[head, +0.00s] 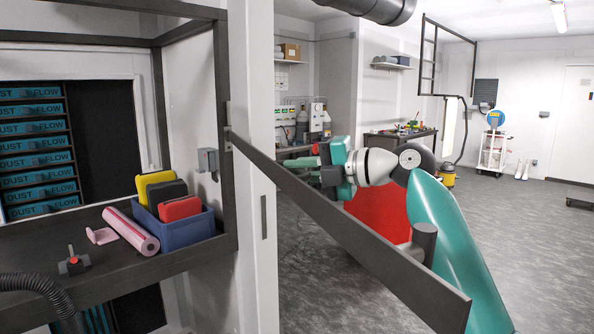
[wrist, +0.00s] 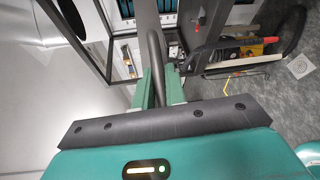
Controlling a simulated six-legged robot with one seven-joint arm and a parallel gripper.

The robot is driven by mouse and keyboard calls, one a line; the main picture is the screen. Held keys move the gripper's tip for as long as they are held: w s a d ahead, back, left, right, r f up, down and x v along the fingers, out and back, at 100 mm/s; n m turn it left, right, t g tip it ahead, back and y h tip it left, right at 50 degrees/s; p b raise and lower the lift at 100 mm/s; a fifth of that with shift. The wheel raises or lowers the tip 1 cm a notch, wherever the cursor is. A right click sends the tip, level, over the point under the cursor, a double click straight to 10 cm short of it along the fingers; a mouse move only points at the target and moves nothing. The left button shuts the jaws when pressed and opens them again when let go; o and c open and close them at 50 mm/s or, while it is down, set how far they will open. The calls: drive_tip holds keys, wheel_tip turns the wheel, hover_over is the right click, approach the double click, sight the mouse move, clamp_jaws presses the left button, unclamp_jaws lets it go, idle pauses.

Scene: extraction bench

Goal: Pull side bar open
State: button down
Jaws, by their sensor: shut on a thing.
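The side bar (head: 300,190) is a long, flat, dark grey bar. In the head view it runs from a bracket on the bench's upright post toward the lower right, standing out at an angle from the bench. My gripper (head: 325,165) is at the far side of the bar, which partly hides it. In the wrist view the green fingers of my gripper (wrist: 159,88) are closed around a curved grey rod, which looks like the handle of the bar (wrist: 156,65). The exact contact is partly hidden.
The bench shelf (head: 110,262) at left holds a blue bin (head: 185,232) with coloured cases, a pink roll (head: 132,230) and a small red-topped switch (head: 73,262). A white post (head: 257,290) stands beside the bar's hinge. The grey floor (head: 510,230) at right is mostly clear.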

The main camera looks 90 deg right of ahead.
drive_tip(key=c, duration=1.5)
unclamp_jaws()
drive_tip(key=shift+o, duration=0.2)
drive_tip(key=v, duration=1.4)
